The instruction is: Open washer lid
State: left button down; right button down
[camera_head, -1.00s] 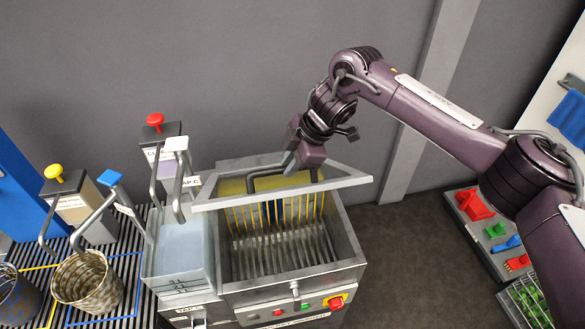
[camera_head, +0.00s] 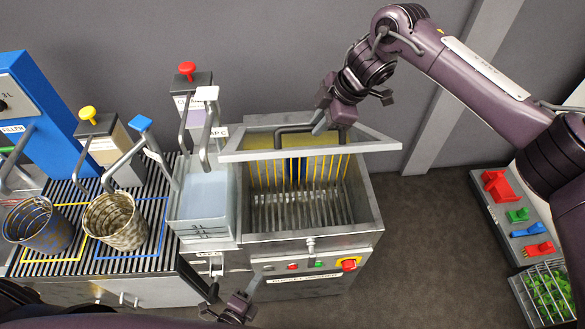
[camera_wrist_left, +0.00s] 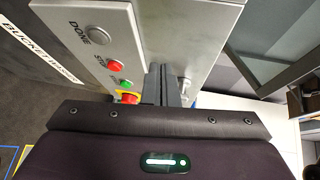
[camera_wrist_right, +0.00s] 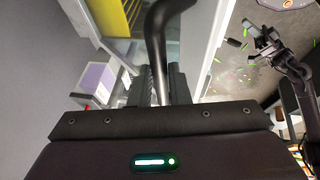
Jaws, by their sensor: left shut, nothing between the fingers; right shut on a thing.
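The washer (camera_head: 312,262) is a grey metal tub with a button panel on its front. Its lid (camera_head: 310,150) is raised and tilted at the back, with yellow bristles (camera_head: 300,175) below its pale edge. The tub's inside, lined with grey bristles, shows in front. My right gripper (camera_head: 320,128) is shut on the lid's dark bar handle (camera_head: 292,132). The handle also runs between the fingers in the right wrist view (camera_wrist_right: 160,60). My left gripper (camera_head: 253,287) is shut and empty, low in front of the washer; the left wrist view shows its fingers (camera_wrist_left: 165,85) near the button panel (camera_wrist_left: 115,60).
A water tank (camera_head: 205,200) stands directly left of the washer, with dispensers behind it. Patterned buckets (camera_head: 115,220) stand on a striped counter further left. A panel with coloured shapes (camera_head: 515,215) lies at the right. The floor right of the washer is clear.

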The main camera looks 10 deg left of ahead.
jog(key=shift+w+d+f, duration=0.1)
jog(key=shift+w+f, duration=0.05)
jog(key=shift+f, duration=0.1)
pick_arm(q)
jog(key=w+d+r+m+h, duration=0.2)
jog(key=w+r+m+h, duration=0.2)
jog(key=r, duration=0.6)
jog(key=w+d+r+m+t+h, duration=0.1)
jog(key=w+d+r+m+h, duration=0.2)
jog(key=w+r, duration=0.5)
jog(key=w+d+r+m+t+h, duration=0.1)
jog(key=w+r+m+h, duration=0.5)
jog(key=r, duration=0.7)
jog(key=shift+d+m, duration=0.6)
jog(key=shift+d, duration=0.2)
